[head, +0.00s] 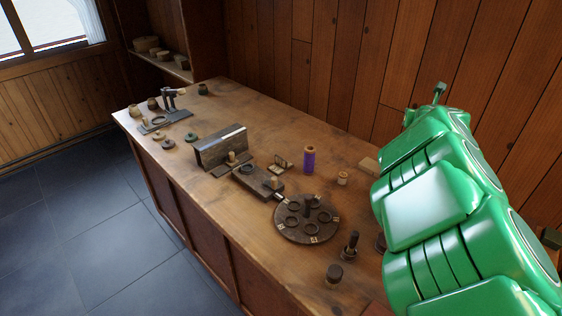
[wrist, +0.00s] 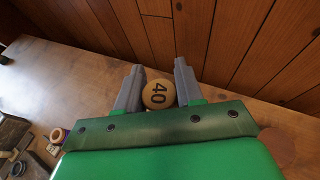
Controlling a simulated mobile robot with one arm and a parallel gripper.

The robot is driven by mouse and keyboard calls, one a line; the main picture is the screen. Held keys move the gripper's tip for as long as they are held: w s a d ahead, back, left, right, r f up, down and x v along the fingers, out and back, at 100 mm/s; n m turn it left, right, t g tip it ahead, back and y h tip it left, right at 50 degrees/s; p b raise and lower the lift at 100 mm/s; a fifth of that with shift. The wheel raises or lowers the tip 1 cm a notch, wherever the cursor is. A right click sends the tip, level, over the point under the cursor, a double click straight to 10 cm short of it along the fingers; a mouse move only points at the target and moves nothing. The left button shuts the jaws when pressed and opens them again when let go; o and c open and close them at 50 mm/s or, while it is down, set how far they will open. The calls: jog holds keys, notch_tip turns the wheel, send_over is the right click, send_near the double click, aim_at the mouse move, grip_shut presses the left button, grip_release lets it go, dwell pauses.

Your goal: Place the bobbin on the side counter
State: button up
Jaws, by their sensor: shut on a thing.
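In the wrist view, my gripper (wrist: 158,85) has its two grey fingers on either side of a round, pale wooden bobbin end (wrist: 155,94) marked "40". The gripper is shut on this bobbin. Its sides and lower end are mostly hidden, and I cannot tell its height above the wood. In the head view my green arm fills the right side, and neither the gripper's fingers nor the held bobbin shows. A long brown wooden counter (head: 245,105) runs along the plank wall; I cannot tell whether it is the side counter.
A purple-wound spool (head: 309,160) and a small pale spool (head: 343,178) stand on the counter. A dark round plate with rings (head: 306,238), a metal-edged block (head: 215,152) and dark pegs (head: 350,246) also stand there. A shelf (head: 165,66) is at the back left. The counter's back middle is clear.

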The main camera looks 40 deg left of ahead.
jog(key=s+a+r, duration=0.1)
jog(key=s+a, duration=0.7)
jog(key=a, duration=0.4)
jog(key=s+a+r+n+y, duration=0.1)
jog(key=s+a, duration=0.7)
jog(key=a, duration=0.4)
jog(key=s+a+r, duration=0.1)
jog(key=s+a, duration=0.6)
jog(key=a, duration=0.6)
notch_tip(320, 180, down, 15)
jog(key=shift+g, duration=0.3)
jog(key=w+a+f, duration=0.2)
jog(key=a, duration=0.1)
jog(key=w+a+f, duration=0.1)
jog(key=a+f, duration=0.1)
jog(key=w+a+f, duration=0.2)
jog(key=a, duration=0.1)
jog(key=shift+w+a+f, duration=0.15)
jog(key=shift+w+a, duration=0.15)
jog(key=shift+w+a+f, duration=0.25)
jog(key=shift+a+f, duration=0.1)
jog(key=shift+a, duration=0.05)
jog(key=shift+w+a+f, duration=0.3)
jog(key=shift+a+f, duration=0.05)
jog(key=shift+f, duration=0.25)
jog(key=shift+w+a+f, duration=0.25)
jog(key=shift+a+f, duration=0.1)
jog(key=shift+f, duration=0.2)
jog(key=shift+a+f, duration=0.1)
